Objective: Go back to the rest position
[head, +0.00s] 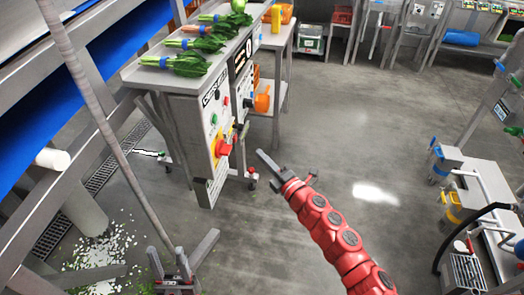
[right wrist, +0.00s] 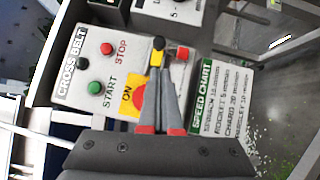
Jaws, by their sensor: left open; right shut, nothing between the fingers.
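My left gripper (head: 183,247) is open and empty low at the bottom left of the head view. My red right arm reaches in from the bottom right, and its gripper (head: 262,156) is shut and empty, in front of the control panel. The right gripper also shows in the right wrist view (right wrist: 160,75), its shut fingers pointing at the CROSS BELT panel (right wrist: 73,62). The fingers cover part of the red ON switch (right wrist: 138,97).
The steel table (head: 140,74) holds several bunches of greens (head: 180,64) at the upper left. A steel frame with blue belts (head: 45,120) fills the left side. Leaf scraps (head: 95,250) lie on the floor. The middle floor (head: 390,140) is clear. A white bench (head: 492,190) stands right.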

